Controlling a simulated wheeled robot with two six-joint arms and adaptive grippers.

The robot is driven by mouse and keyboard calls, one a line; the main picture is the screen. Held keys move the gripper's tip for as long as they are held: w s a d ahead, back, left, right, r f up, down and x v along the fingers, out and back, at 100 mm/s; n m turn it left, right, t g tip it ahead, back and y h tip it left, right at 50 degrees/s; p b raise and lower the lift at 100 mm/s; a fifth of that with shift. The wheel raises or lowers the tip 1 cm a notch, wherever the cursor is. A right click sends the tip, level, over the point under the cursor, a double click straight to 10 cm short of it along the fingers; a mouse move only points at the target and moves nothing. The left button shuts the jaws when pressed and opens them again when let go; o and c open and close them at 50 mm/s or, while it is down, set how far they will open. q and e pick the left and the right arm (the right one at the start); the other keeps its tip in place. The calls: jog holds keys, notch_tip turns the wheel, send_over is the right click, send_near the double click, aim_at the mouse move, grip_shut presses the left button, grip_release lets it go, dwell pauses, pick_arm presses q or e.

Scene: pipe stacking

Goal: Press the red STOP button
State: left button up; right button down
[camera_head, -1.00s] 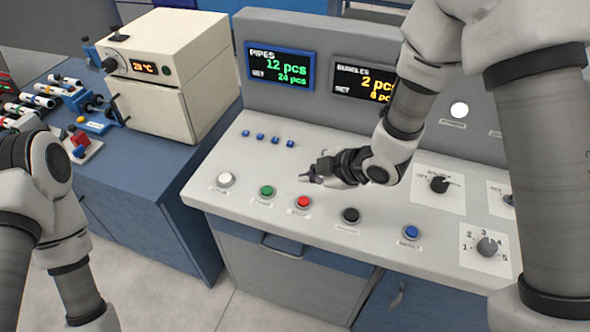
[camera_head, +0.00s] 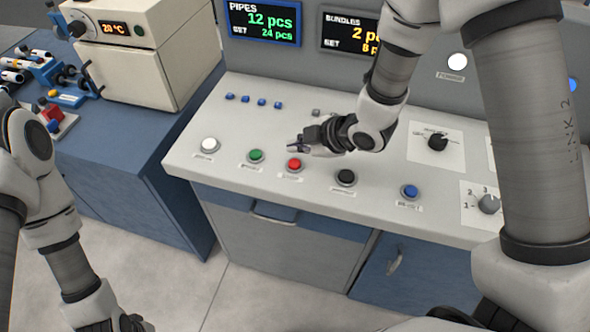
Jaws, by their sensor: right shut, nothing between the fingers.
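The red button (camera_head: 294,164) sits in the front row of the sloped light-grey control panel (camera_head: 240,112), between the green button (camera_head: 256,156) and the black button (camera_head: 346,177). My right gripper (camera_head: 294,147) is shut and empty, with its fingertips pointing left. The tips show just behind the red button in the picture, apart from it. I cannot tell their exact height over the panel. The button's label is too small to read. My left arm comes in at the left, and its fingers are not shown.
A white button (camera_head: 210,145) and a blue button (camera_head: 410,192) stand in the same row. Small blue buttons (camera_head: 262,102) lie farther back. Rotary knobs (camera_head: 437,142) are at the right. Two displays (camera_head: 263,23) rise behind. A beige oven (camera_head: 150,50) stands on the left bench.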

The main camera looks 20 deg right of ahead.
aim_at(297, 164)
notch_tip(297, 164, down, 3)
jog(key=shift+w+r+b, duration=0.1)
jog(key=shift+b, duration=0.55)
jog(key=shift+w+f, duration=0.3)
jog(key=shift+f, duration=0.05)
jog(key=shift+s+r, duration=0.2)
jog(key=shift+s, duration=0.05)
pick_arm(q)
notch_tip(297, 164, down, 2)
jog(key=shift+w+f, duration=0.1)
jog(key=shift+f, duration=0.15)
jog(key=shift+w, duration=0.1)
pick_arm(e)
jog(key=shift+w+f, duration=0.1)
pick_arm(q)
jog(key=shift+f, duration=0.1)
jog(key=shift+f+b, duration=0.25)
jog(key=shift+b, duration=0.2)
pick_arm(e)
jog(key=shift+f, duration=0.4)
